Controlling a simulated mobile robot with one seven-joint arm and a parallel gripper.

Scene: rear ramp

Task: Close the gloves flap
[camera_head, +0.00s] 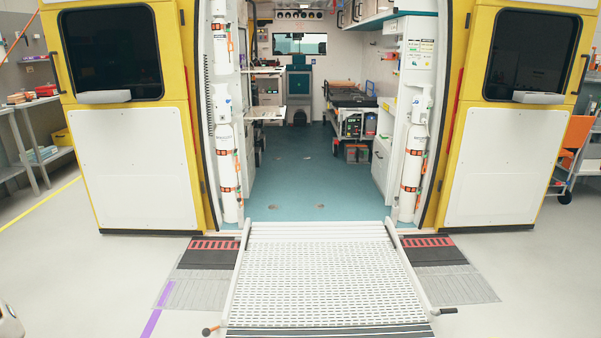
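I look at the open rear of a yellow and white ambulance. No flap that I can tell to be the gloves flap stands out. Inside, upper lockers (365,12) run along the right wall, too small to tell whether a flap on them is open. A white cabinet (383,160) stands below on the right, and shelves (267,112) line the left side. My gripper is not in view. A small pale rounded piece at the bottom left edge is cut off, and I cannot tell what it is.
A perforated ramp (320,275) with raised side rails leads up to the clear teal floor (308,185). White cylinders flank the doorway, left (226,150) and right (413,160). A stretcher (350,100) stands inside right. Workbenches (30,125) are at far left. Grey floor is free on both sides.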

